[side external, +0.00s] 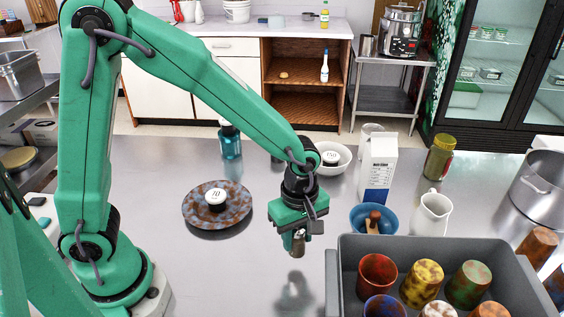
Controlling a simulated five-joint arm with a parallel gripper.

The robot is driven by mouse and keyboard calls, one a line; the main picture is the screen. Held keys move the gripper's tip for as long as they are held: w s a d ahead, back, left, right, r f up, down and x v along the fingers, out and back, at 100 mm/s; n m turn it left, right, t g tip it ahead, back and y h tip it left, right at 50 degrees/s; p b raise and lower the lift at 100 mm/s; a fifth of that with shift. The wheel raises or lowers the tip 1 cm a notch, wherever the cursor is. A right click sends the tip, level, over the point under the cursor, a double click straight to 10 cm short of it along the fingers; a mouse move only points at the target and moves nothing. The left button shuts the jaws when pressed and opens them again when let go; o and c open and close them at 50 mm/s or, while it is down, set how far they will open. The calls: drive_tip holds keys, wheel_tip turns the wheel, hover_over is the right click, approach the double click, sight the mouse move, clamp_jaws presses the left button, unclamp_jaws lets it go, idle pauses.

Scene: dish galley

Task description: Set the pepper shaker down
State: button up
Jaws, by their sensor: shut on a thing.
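My gripper (297,232) is at the centre of the side external view, pointing down. It is shut on the pepper shaker (298,246), a small metallic brownish thing. Only the shaker's lower part shows below the jaws; the rest is hidden by them. The shaker is held above the steel counter (240,275), with a dark blurred reflection or shadow below it.
A grey bin (345,245) with several colourful cups stands at the right front. A blue bowl (358,217), a milk carton (378,170) and a white pitcher (431,215) stand behind it. A mottled plate (195,222) lies left. The front middle counter is clear.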

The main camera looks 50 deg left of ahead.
sight(297, 248)
drive_tip(key=shift+f, duration=2)
drive_tip(key=shift+f, duration=0.15)
drive_tip(key=o, duration=1)
drive_tip(key=shift+r, duration=0.2)
wheel_tip(297, 248, up, 12)
drive_tip(key=shift+f, duration=0.1)
